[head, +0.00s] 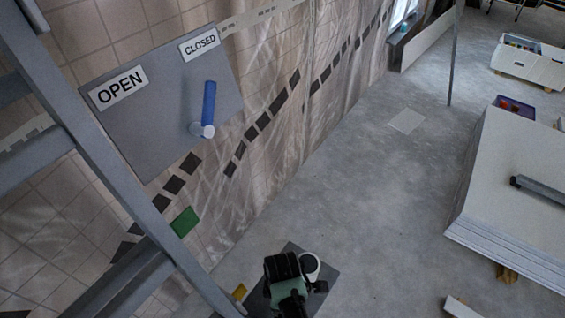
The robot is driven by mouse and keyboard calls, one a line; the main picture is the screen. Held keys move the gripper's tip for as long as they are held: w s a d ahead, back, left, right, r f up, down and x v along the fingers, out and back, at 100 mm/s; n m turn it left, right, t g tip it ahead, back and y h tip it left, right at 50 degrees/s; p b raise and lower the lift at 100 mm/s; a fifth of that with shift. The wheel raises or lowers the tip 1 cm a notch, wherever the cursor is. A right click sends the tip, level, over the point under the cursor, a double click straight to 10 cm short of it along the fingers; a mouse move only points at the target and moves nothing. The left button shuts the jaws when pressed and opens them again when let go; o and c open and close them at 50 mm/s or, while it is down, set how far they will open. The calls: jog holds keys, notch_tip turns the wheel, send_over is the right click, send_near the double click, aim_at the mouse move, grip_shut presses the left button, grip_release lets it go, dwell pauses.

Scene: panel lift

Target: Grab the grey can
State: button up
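A small round pale grey object with a dark rim, which looks like the can (311,263), shows at the bottom centre, near a dark grey flat mat (291,249) on the floor. My gripper (298,276), black with a grey-green part, is right beside it and partly covers it. I cannot tell whether the two touch. The fingers are too small and dark to show whether they are open or shut. The can's lower part is hidden.
A grey panel (150,110) with OPEN and CLOSED labels and a blue lever (209,104) is on the tiled wall at left. A grey ladder-like frame (95,150) crosses the left side. A stack of white boards (510,185) stands right. The concrete floor between is mostly clear.

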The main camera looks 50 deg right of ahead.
jog(key=shift+c, duration=0.3)
jog(key=c, duration=1.2)
jog(key=shift+c, duration=0.9)
jog(key=shift+r, duration=0.1)
